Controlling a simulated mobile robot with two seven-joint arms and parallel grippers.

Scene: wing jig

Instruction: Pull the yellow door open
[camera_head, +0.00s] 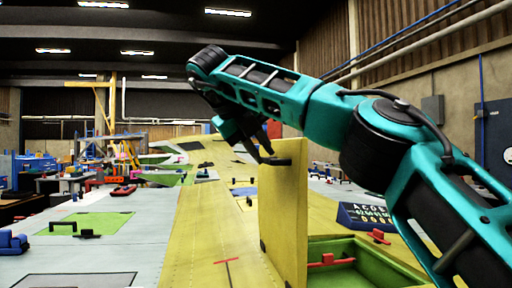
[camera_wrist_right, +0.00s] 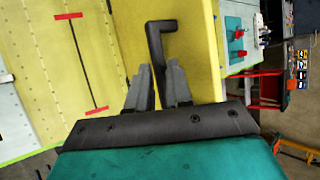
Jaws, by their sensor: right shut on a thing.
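The yellow door (camera_head: 284,215) stands upright, swung up from the yellow wing surface (camera_head: 205,215), in the head view. A green recess (camera_head: 350,268) with a red fitting lies open beside it. The door's black handle (camera_wrist_right: 154,48) shows in the wrist view, with its lower end between my fingers. The yellow door (camera_wrist_right: 203,40) fills the area around and right of the handle there. My right gripper (camera_head: 262,150) is at the door's upper edge; it also shows in the wrist view (camera_wrist_right: 158,85), shut on the handle. My left gripper is not in view.
A dark sign with numbers (camera_head: 365,216) and a red clamp (camera_head: 378,236) sit right of the door. A green panel (camera_head: 88,223) with black handles lies on the grey surface at left. The yellow surface left of the door is mostly clear.

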